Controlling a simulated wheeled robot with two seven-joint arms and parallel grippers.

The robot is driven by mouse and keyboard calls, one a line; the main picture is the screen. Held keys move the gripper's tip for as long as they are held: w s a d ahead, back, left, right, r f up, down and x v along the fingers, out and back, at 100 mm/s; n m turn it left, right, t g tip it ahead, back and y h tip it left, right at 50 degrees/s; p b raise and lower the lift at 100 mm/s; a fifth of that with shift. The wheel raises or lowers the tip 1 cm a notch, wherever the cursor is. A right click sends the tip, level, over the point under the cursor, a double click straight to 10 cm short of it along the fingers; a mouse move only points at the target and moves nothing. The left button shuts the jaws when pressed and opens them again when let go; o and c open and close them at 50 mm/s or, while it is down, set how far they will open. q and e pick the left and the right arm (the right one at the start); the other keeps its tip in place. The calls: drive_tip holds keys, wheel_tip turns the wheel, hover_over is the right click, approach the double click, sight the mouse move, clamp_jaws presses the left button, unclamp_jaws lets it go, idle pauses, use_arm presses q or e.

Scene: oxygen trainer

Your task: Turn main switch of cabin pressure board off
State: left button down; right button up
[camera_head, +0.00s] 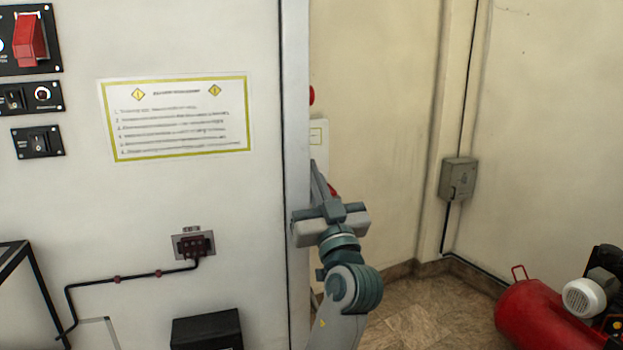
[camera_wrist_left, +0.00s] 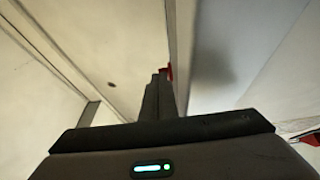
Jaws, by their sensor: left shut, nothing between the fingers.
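My left gripper (camera_head: 317,172) is at the right edge of the white cabinet (camera_head: 200,60) in the head view, its shut, empty fingers pointing up and away. In the left wrist view the gripper (camera_wrist_left: 160,80) has its fingers together. A small red part (camera_wrist_left: 168,72) shows right beside the fingertips; I cannot tell whether they touch. In the head view a red part (camera_head: 333,190) shows just right of the fingers, mostly hidden. A red knob (camera_head: 312,95) and a pale plate (camera_head: 318,135) show past the cabinet edge. I cannot tell which part is the main switch. My right gripper is not in view.
A large red switch (camera_head: 31,40) and small switch panels (camera_head: 38,142) are on the cabinet front at left, beside a notice (camera_head: 180,118). A grey wall box (camera_head: 458,178) and a red compressor (camera_head: 540,315) are at right. Floor between them is clear.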

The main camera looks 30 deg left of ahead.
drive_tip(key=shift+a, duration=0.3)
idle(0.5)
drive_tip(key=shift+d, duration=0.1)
